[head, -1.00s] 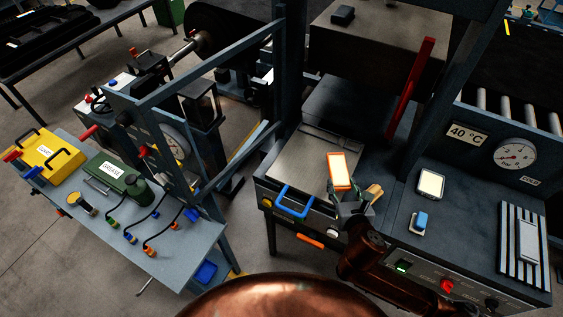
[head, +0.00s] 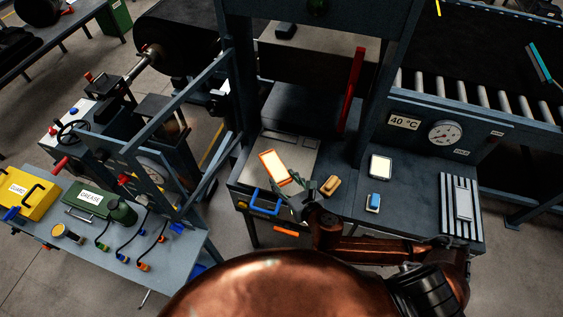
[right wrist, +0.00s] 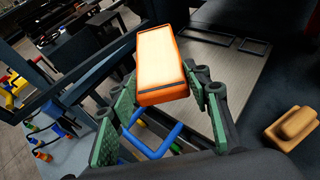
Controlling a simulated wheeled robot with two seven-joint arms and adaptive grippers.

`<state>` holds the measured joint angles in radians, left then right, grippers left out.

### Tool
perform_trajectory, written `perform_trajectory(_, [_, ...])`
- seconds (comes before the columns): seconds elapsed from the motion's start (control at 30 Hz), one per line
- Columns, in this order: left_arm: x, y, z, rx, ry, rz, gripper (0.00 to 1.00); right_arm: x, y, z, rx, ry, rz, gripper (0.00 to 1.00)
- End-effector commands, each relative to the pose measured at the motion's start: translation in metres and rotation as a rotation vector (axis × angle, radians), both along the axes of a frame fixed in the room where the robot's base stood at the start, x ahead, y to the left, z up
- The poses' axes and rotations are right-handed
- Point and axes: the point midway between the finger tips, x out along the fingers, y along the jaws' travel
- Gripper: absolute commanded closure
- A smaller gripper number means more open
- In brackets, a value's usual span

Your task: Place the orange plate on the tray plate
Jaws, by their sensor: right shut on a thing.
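The orange plate (head: 268,162) is a flat piece with an orange rim and a pale bright face. My right gripper (head: 300,190) is shut on its near end, and the plate juts out past the fingers; it also shows in the right wrist view (right wrist: 160,62). It appears held above the tray plate (head: 300,158), tilted; the exact gap cannot be told. The tray plate is a grey sheet with two dark rectangular outlines at its far side and a blue handle (head: 264,203) in front. It lies behind the orange plate in the right wrist view (right wrist: 225,75). My left gripper is out of view.
A tan block (head: 331,186) sits right of the gripper on the dark bench. A pale pad (head: 380,167), a blue block (head: 373,201) and a ribbed rack (head: 460,205) stand further right. A red lever (head: 349,90) and dark frame posts rise behind.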

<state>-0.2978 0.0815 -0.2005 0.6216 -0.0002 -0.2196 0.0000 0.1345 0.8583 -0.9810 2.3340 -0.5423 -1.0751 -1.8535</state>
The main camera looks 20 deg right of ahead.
Motion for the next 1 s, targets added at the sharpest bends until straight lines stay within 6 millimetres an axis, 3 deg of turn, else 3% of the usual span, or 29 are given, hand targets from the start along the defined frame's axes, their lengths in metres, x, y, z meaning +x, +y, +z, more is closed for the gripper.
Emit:
perform_trajectory(0.43, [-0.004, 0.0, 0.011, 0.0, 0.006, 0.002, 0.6, 0.083, -0.041, -0.038, -0.003, -0.003, -0.003, 0.97])
perform_trajectory(0.5, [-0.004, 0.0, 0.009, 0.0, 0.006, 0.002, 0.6, 0.092, -0.044, -0.055, -0.001, -0.001, -0.003, 0.97])
perform_trajectory(0.7, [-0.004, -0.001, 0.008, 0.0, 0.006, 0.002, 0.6, 0.113, -0.054, -0.083, 0.001, -0.002, -0.002, 0.97])
perform_trajectory(0.9, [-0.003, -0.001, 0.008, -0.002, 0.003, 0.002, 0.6, 0.122, -0.058, -0.094, 0.0, -0.003, 0.0, 0.97])
perform_trajectory(1.0, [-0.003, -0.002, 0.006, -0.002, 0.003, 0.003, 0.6, 0.124, -0.059, -0.109, 0.003, 0.0, -0.001, 0.97])
